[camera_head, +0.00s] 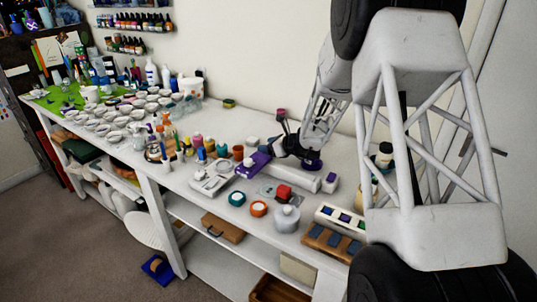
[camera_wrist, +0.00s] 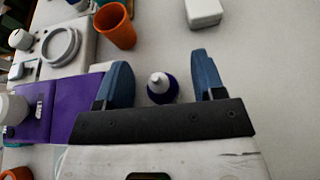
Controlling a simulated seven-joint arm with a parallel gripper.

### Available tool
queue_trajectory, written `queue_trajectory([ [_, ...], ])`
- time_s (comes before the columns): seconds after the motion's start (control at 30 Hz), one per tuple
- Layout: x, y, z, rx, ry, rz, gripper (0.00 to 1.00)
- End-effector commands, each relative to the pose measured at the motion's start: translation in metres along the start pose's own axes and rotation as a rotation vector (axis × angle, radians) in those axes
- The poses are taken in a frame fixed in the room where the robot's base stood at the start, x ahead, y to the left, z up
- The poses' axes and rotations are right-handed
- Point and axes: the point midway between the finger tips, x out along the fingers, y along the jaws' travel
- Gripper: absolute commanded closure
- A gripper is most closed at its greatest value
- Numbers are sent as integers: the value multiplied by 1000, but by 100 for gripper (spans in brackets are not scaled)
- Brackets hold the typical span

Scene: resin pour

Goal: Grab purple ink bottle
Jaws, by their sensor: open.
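The purple ink bottle (camera_wrist: 162,90) shows in the wrist view as a dark purple body with a white nozzle top, upright on the white table. It lies between the two blue fingers of my gripper (camera_wrist: 160,85), with a gap on each side. The fingers are apart and hold nothing. In the head view my gripper (camera_head: 285,150) is low over the table beside a purple object. I cannot clearly make out the ink bottle in the head view, where my arm covers part of the table.
An orange cup (camera_wrist: 115,26) stands left of the fingers, and a white block (camera_wrist: 204,13) beyond them. A purple case (camera_wrist: 62,117) lies close to the left finger. A white jar (camera_head: 286,218) stands near the table's front edge. Table right of the fingers is clear.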

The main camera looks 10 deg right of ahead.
Motion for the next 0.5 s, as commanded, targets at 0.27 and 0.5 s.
queue_trajectory([
  [0.27,16,0,0,-1,1,0,37],
  [0.5,16,0,0,-1,0,0,37],
])
